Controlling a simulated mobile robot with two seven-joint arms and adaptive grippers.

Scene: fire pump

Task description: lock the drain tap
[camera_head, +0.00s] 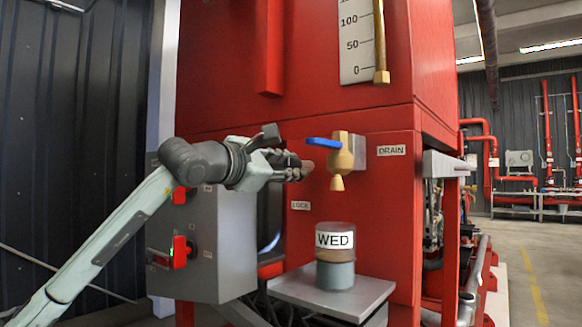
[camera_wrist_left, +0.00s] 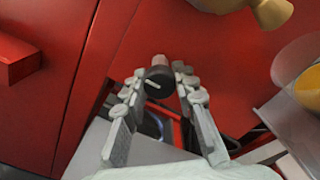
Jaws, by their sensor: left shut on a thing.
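The brass drain tap (camera_head: 340,160) sticks out of the red cabinet front beside a "DRAIN" label (camera_head: 391,150). Its blue lever (camera_head: 323,142) points left, roughly level. My left gripper (camera_head: 298,166) is just left of the tap, below the lever, and appears apart from the tap. It is shut on a small dark cylinder with a brownish end (camera_wrist_left: 158,75), held between the fingertips in the left wrist view. Part of the brass tap (camera_wrist_left: 268,10) shows at the top right of that view. My right gripper is not in view.
A "LOCK" label (camera_head: 300,205) is on the panel below my gripper. A jar marked "WED" (camera_head: 335,255) stands on a grey shelf (camera_head: 330,294) under the tap. A grey control box (camera_head: 215,240) with red switches is at left.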

